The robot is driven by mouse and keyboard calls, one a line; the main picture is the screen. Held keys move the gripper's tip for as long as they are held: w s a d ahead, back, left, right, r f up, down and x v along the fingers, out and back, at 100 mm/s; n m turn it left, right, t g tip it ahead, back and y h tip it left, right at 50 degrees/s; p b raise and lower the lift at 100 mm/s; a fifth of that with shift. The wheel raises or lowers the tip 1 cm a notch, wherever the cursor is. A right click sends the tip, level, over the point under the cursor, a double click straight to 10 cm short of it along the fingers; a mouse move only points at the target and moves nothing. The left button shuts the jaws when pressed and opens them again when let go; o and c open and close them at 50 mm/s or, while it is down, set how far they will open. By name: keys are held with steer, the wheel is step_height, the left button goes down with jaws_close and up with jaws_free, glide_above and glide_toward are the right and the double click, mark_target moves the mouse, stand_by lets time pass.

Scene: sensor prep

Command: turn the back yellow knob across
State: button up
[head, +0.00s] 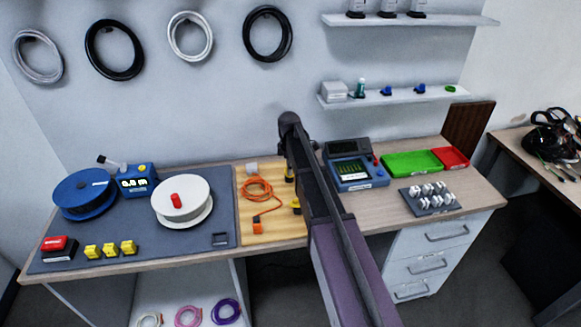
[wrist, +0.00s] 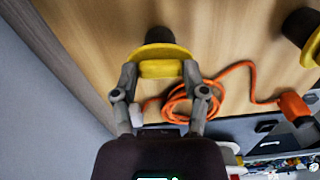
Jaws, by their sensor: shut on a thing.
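The back yellow knob (wrist: 160,68) is in the upper middle of the wrist view, with a round yellow disc and a dark base on the wooden board. My gripper (wrist: 160,75) is shut on its yellow bar, with one finger at each end. The bar lies level across the wrist picture. In the head view the back knob (head: 289,174) shows only in part beside my arm, which hides my gripper. The front yellow knob (head: 296,206) stands nearer on the board; it also shows at the right edge of the wrist view (wrist: 312,45).
An orange cable (head: 258,188) lies coiled on the wooden board (head: 275,232), left of the knobs. A white spool (head: 183,212) stands farther left on the grey mat. A blue meter (head: 357,172) and a green tray (head: 411,163) stand right of my arm.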

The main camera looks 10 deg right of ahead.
steer(key=m, duration=0.8)
steer(key=shift+m, duration=0.3)
steer(key=m, duration=0.4)
steer(key=shift+m, duration=1.9)
steer(key=o, duration=1.2)
steer(key=shift+c, duration=0.2)
steer(key=shift+s, duration=0.15)
